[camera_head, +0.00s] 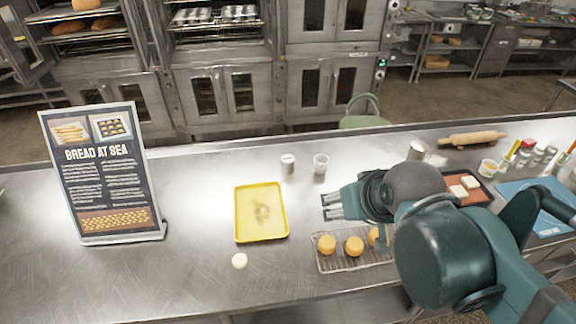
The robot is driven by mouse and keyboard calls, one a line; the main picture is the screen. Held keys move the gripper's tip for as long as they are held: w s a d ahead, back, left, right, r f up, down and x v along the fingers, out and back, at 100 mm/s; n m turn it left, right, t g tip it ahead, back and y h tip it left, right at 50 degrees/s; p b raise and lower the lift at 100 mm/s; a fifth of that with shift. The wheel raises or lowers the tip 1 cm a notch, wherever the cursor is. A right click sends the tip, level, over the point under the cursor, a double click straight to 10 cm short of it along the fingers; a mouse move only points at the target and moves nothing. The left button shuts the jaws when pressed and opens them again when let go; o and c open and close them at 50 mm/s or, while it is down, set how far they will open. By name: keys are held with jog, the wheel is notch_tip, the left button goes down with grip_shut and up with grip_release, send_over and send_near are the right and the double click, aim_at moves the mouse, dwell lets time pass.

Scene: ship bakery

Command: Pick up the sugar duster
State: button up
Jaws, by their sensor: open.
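My gripper (326,206) is open and empty, its fingers pointing left above the counter, between the yellow tray and the rest of my arm. A small metal shaker-like cup (288,165) stands upright behind it to the left; it may be the sugar duster. A clear or pale cup (320,164) stands just right of it. Another metal canister (416,150) is farther right, partly hidden behind my arm. I cannot tell for sure which is the duster. My gripper touches none of them.
A yellow tray (241,233) lies left of my gripper, with a small white round thing (239,261) in front. A wire rack (326,264) with buns is below my gripper. A "Bread at Sea" sign (100,175) stands left. A rolling pin (472,138) lies right. The counter's left middle is clear.

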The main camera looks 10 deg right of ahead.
jog(key=n+g+h, duration=0.3)
jog(key=n+g, duration=0.1)
jog(key=n, duration=2.4)
send_over(287, 159)
jog(key=s+a, duration=0.2)
jog(key=shift+w+d+f, duration=0.1)
jog(key=shift+d+f, duration=0.05)
jog(key=shift+f, duration=4.6)
jog(key=shift+d+f, duration=0.1)
jog(key=shift+f, duration=4.65)
jog(key=shift+x, duration=1.25)
